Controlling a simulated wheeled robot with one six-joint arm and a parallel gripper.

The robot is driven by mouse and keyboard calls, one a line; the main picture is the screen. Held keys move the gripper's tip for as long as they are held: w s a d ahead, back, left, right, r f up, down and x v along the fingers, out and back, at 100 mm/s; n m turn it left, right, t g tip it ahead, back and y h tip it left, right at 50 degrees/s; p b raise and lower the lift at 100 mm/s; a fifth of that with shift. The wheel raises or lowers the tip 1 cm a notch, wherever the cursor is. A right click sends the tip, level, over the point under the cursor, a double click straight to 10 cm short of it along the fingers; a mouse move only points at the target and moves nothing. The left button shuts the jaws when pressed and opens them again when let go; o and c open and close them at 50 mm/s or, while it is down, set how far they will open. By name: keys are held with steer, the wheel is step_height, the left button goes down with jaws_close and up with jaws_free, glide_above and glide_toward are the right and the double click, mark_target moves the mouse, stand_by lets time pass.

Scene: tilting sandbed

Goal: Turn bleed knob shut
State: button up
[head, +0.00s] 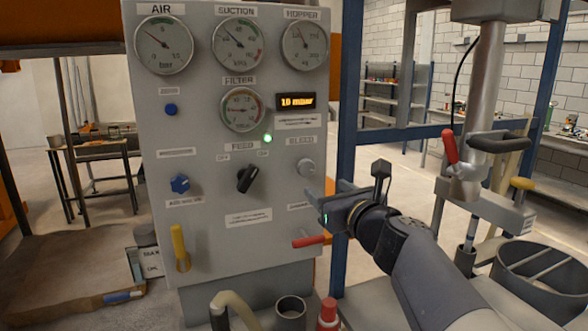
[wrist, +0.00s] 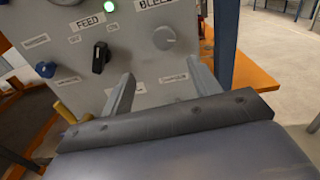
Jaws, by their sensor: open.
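The bleed knob (head: 306,167) is a small round grey knob under the BLEED label on the right of the grey control panel (head: 205,110). In the wrist view the knob (wrist: 164,38) shows above and beyond my fingertips, roughly centred between them. My gripper (head: 326,195) is open and empty, just right of and below the knob in the head view. Its two fingers (wrist: 163,74) stand wide apart in the wrist view and do not appear to touch the knob. No part of the knob's face is covered.
A black FEED knob (head: 248,179) sits left of the bleed knob, with a lit green lamp (head: 267,138) above. A red-handled lever (head: 308,241) sticks out below. A blue post (head: 345,120) stands close to the panel's right. A blue star knob (head: 180,184) is farther left.

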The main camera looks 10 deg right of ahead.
mark_target(308, 167)
steer(key=shift+m, duration=0.4)
steer(key=x, duration=1.1)
steer(key=shift+w+d+r, duration=0.25)
steer(key=shift+d+r, duration=0.1)
steer(key=shift+r, duration=0.05)
steer(key=shift+c, duration=0.6)
steer(key=c, duration=0.9)
steer(key=shift+o, duration=0.2)
